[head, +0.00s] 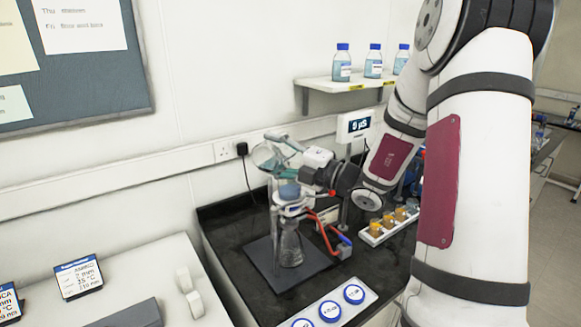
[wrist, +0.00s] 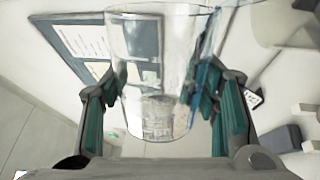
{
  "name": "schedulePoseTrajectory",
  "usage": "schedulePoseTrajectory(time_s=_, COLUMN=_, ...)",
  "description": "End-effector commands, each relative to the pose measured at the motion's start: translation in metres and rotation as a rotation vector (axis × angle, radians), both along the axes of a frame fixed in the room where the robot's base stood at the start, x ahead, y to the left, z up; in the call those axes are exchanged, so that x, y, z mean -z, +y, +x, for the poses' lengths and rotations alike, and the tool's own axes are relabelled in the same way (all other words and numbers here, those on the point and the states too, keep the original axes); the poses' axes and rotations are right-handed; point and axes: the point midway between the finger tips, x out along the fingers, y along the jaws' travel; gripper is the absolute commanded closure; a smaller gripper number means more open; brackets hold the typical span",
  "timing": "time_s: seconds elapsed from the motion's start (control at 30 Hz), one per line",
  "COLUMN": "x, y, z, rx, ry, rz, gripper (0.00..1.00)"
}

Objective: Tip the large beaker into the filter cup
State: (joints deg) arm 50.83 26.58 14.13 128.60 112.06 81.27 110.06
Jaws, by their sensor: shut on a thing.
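My gripper (head: 272,156) is shut on the large clear beaker (wrist: 160,65). In the wrist view the beaker stands between the two teal-padded fingers, its wall against both. In the head view the beaker (head: 263,152) is tilted, just above the filter cup (head: 288,190). The cup looks clear with bluish contents and sits on top of a clear conical flask (head: 290,248). I cannot tell how much liquid is in the beaker or whether any is flowing. The gripper partly hides the beaker in the head view.
The flask stands on a dark base plate (head: 262,262) on the black bench. A red hose (head: 322,232) runs beside it. A white rack (head: 385,230) of amber jars stands to the right. A shelf (head: 350,83) with blue-capped bottles is on the wall behind.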

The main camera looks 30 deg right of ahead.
Motion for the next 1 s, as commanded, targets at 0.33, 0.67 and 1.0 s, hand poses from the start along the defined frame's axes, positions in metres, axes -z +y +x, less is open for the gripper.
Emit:
schedulePoseTrajectory(time_s=0.33, x=0.0015, y=-0.0011, z=0.0006, rx=-0.001, ry=0.018, rz=0.037, gripper=0.77)
schedulePoseTrajectory(time_s=0.67, x=0.0035, y=-0.0023, z=0.0008, rx=-0.001, ry=0.034, rz=0.073, gripper=0.77)
schedulePoseTrajectory(time_s=1.0, x=0.0050, y=-0.0049, z=0.0012, rx=-0.001, ry=0.064, rz=0.137, gripper=0.77)
